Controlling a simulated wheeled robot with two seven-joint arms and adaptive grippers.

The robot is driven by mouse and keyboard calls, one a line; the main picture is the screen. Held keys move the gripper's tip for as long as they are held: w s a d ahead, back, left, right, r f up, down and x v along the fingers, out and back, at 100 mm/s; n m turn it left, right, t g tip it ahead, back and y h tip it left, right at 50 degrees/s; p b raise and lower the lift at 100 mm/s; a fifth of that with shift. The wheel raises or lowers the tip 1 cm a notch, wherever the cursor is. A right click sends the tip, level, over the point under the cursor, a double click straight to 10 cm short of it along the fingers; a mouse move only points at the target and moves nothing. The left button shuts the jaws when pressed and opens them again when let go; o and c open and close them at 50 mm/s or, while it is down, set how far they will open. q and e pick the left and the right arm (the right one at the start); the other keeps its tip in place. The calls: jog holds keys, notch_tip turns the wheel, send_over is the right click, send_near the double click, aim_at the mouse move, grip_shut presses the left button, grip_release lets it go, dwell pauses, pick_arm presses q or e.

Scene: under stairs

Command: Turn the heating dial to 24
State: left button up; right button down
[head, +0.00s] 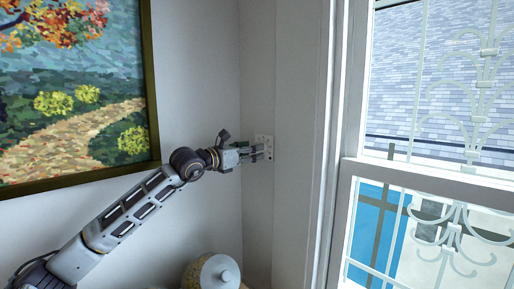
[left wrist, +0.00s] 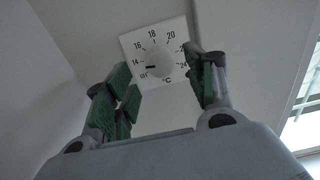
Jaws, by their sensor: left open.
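The heating dial is a round white knob (left wrist: 160,64) on a square white plate (left wrist: 179,39) marked from the low teens to 24 with °C. Its black pointer mark faces left, near or just below 14. In the head view the plate (head: 264,140) is on the narrow wall beside the window. My left gripper (head: 262,152) is in front of the plate. In the left wrist view its green-padded fingers (left wrist: 167,86) are apart, one on each side of the knob's lower part, with nothing between them. Contact with the knob cannot be told. My right gripper is not in view.
A framed landscape painting (head: 72,85) hangs on the left wall. A window (head: 435,173) with a white frame and ornamental bars is at the right. A lidded round jar (head: 213,272) stands below the arm. The wall around the plate is bare.

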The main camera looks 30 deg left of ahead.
pick_arm(q)
jog(key=shift+p+x, duration=0.5)
jog(key=shift+x, duration=1.15)
jog(key=shift+c, duration=0.4)
jog(key=c, duration=1)
